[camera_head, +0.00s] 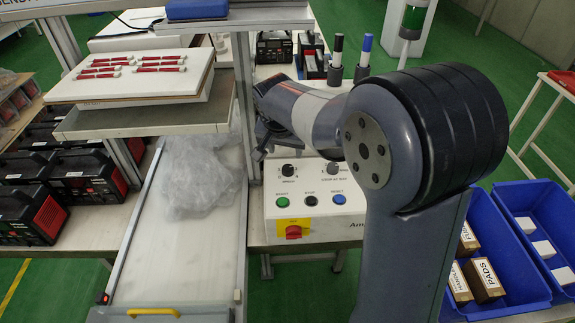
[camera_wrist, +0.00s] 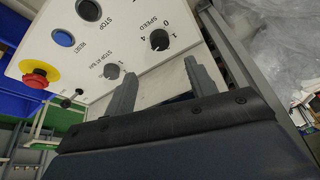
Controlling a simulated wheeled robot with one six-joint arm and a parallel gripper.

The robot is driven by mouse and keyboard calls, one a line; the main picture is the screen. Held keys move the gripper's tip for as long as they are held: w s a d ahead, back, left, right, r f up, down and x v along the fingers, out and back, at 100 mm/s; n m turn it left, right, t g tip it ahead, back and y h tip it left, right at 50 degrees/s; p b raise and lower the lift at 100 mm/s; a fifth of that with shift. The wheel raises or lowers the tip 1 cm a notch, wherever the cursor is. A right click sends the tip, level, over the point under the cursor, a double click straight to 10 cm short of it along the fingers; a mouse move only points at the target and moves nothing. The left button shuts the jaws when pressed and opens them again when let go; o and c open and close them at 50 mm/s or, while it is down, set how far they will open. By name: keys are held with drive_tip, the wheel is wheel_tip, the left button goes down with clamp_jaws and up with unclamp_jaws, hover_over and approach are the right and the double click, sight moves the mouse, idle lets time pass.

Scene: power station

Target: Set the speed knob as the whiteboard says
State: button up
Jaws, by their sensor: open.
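The speed knob (camera_wrist: 160,39) is a round black knob on a pale control panel (camera_wrist: 130,42), with the word SPEED and numbers around it. It is also in the head view (camera_head: 288,170), at the panel's upper left. Its exact setting is too small to tell. My gripper (camera_wrist: 160,67) is open and empty, its two grey fingers apart. In the wrist view the knob shows just beyond the gap between the fingertips, with no visible contact. In the head view my arm hides much of the gripper. No whiteboard is in view.
A second knob (camera_wrist: 113,71) is close to one finger. Green (camera_head: 283,202), black (camera_head: 311,200) and blue (camera_head: 340,199) buttons and a red switch on yellow (camera_head: 293,231) share the panel. Plastic film (camera_head: 200,180) lies on the conveyor at left. Blue bins (camera_head: 510,250) stand at right.

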sight(288, 168)
drive_tip(key=shift+n, duration=0.4)
drive_tip(key=p+x, duration=0.1)
drive_tip(key=x, duration=0.9)
drive_tip(key=shift+w+f, duration=0.1)
drive_tip(key=shift+f, duration=0.25)
drive_tip(key=shift+c, duration=0.2)
drive_tip(key=c, duration=0.9)
